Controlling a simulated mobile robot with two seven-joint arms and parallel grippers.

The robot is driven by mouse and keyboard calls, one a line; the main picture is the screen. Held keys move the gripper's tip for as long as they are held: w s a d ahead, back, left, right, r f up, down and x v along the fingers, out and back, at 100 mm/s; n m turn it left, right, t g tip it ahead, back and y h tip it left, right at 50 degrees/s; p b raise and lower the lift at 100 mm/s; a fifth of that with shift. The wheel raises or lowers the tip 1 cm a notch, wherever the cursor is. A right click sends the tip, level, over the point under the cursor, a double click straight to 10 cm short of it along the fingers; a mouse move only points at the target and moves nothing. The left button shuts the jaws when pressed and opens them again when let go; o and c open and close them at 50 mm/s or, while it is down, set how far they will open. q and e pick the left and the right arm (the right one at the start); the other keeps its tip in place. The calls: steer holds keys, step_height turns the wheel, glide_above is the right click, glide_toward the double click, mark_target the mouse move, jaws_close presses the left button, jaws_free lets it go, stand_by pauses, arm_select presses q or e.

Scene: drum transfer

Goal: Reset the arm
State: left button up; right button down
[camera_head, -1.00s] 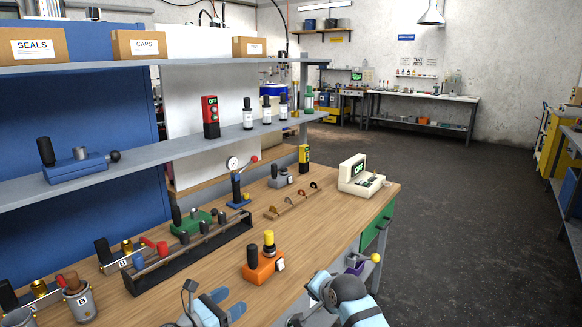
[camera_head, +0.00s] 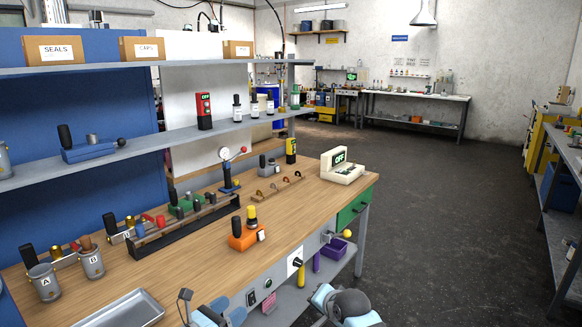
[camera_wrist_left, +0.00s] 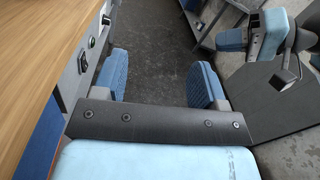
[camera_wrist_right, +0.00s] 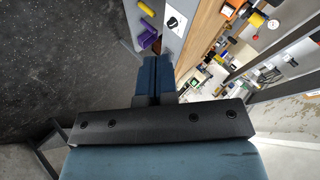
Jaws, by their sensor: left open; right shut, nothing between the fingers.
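My left gripper (camera_head: 212,315) shows at the bottom edge of the head view, in front of the workbench's front edge and partly cut off by the frame. In the left wrist view its two blue fingers (camera_wrist_left: 158,78) stand wide apart with only dark floor between them. My right gripper (camera_wrist_right: 156,76) shows in the right wrist view with its blue fingers together and nothing held. It is beside the bench front, over the floor. In the head view, part of my right arm shows at the bottom, right of the left gripper; its fingers cannot be made out there.
The wooden workbench (camera_head: 205,265) carries a metal tray (camera_head: 118,309), cups A (camera_head: 45,284) and B (camera_head: 91,262), an orange block (camera_head: 246,238) and a cream OFF device (camera_head: 341,167). Open floor (camera_head: 440,220) lies to the right.

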steer(key=s+d+f+n, duration=0.25)
steer(key=s+f, duration=0.25)
steer(key=s, duration=0.5)
steer(key=s+d+f+n+t, duration=0.15)
steer(key=s+d+f, duration=0.3)
steer(key=s, duration=0.45)
steer(key=s+d+f+n, duration=0.25)
steer(key=s+f, duration=0.25)
steer(key=s, duration=0.5)
arm_select(q)
steer(key=s+a+f+m+g+y, duration=0.1)
steer(key=s+f+m+y, duration=0.3)
steer(key=s+m, duration=0.7)
steer(key=s+a+f+m+g+y, duration=0.1)
steer(key=s+f+m+y, duration=0.1)
steer(key=s+f+m, duration=0.65)
steer(key=s+a+f+m+g+y, duration=0.1)
steer(key=s+a+f+m+y, duration=0.15)
steer(key=s+m, duration=1.15)
arm_select(e)
steer(key=s+d+n, duration=0.2)
steer(key=s, duration=0.5)
arm_select(q)
step_height(320, 180, up, 14)
steer(key=s+p, duration=0.1)
steer(key=p, duration=1.5)
arm_select(e)
step_height(320, 180, up, 14)
steer(key=s+n+h, duration=0.1)
steer(key=shift+d, duration=0.3)
